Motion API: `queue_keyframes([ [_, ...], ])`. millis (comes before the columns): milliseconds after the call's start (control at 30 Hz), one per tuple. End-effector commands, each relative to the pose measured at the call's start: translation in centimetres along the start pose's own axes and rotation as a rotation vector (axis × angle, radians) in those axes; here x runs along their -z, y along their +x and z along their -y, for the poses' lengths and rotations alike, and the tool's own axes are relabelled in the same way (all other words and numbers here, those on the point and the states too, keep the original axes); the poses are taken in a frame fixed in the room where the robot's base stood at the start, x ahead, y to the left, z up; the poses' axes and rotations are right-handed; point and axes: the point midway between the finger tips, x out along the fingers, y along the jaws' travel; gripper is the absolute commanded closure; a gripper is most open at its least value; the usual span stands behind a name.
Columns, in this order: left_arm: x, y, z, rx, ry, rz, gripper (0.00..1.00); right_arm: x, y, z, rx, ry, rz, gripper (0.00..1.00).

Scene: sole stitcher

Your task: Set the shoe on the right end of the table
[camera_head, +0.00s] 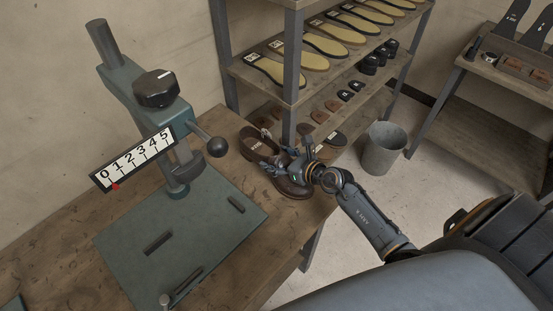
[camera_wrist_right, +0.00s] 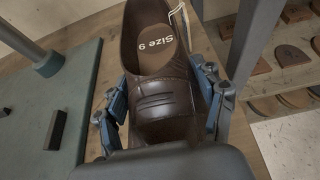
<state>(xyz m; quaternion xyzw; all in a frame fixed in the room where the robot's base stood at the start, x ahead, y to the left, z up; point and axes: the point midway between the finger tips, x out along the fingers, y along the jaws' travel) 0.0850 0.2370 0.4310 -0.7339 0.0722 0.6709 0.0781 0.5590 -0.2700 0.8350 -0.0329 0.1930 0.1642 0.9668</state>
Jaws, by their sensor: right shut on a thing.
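The brown leather shoe (camera_head: 291,187) is at the right end of the wooden table (camera_head: 208,119), beside a shelf post. Its insole reads "Size 9" in the right wrist view (camera_wrist_right: 155,51), and a tag hangs at its opening. My right gripper (camera_head: 272,165) is shut on the shoe, with its blue fingers on both sides of it in the right wrist view (camera_wrist_right: 158,100). The sole looks on or just above the tabletop; I cannot tell which. Part of the shoe is hidden behind the gripper. My left gripper is not in view.
A green stitching machine (camera_head: 180,235) with a 0-to-5 scale and a ball-ended lever stands left of the shoe. A shelf rack (camera_head: 300,97) with soles and heels is behind. A grey bin (camera_head: 383,148) stands on the floor at right.

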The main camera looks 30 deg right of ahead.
Motion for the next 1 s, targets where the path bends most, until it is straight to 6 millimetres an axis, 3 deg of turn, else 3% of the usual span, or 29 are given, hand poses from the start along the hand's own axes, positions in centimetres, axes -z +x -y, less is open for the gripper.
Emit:
queue_keyframes([
  [333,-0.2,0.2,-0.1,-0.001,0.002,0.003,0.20,0.2,0.1,0.0,0.000,-0.002,0.003,0.87],
  [367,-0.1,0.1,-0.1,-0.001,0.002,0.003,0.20,0.2,0.1,0.0,0.000,-0.001,0.000,0.25],
  [433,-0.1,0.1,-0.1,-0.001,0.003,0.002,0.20,0.2,0.1,0.0,0.000,-0.001,0.000,0.11],
  [867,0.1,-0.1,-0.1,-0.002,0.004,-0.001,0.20,-0.1,-0.1,0.0,0.000,-0.001,0.000,0.08],
  [1000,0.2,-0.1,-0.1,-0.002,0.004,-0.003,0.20,0.1,-2.0,0.0,0.000,-0.003,-0.002,0.08],
])
